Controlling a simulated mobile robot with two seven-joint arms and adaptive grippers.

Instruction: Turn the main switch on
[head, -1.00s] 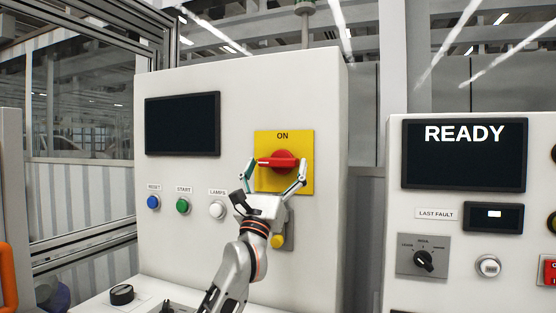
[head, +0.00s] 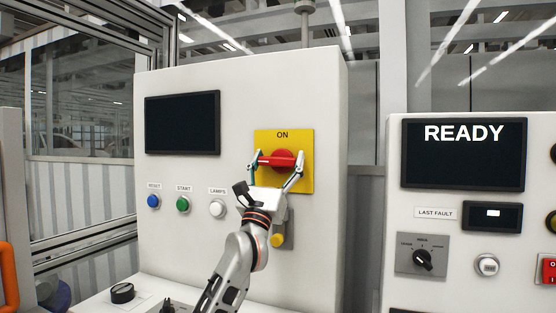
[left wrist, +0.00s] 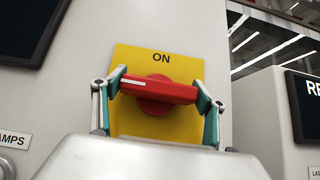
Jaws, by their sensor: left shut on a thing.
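The main switch is a red rotary handle (head: 282,161) on a yellow plate (head: 304,180) with "ON" printed above it. In the head view the handle's bar lies about level. My left gripper (head: 276,163) reaches up from below and is shut on the handle, one finger at each end. In the left wrist view the red handle (left wrist: 158,90) lies between the two fingertips, tilted slightly down to the right, with a pale mark near its left end. The word "ON" shows above it on the yellow plate (left wrist: 130,62). My right gripper is not in view.
Blue (head: 153,202), green (head: 183,206) and white (head: 217,209) buttons sit left of the switch, under a dark screen (head: 182,124). A yellow knob (head: 278,241) is just below the plate. A second cabinet at right has a screen (head: 463,155) reading "READY".

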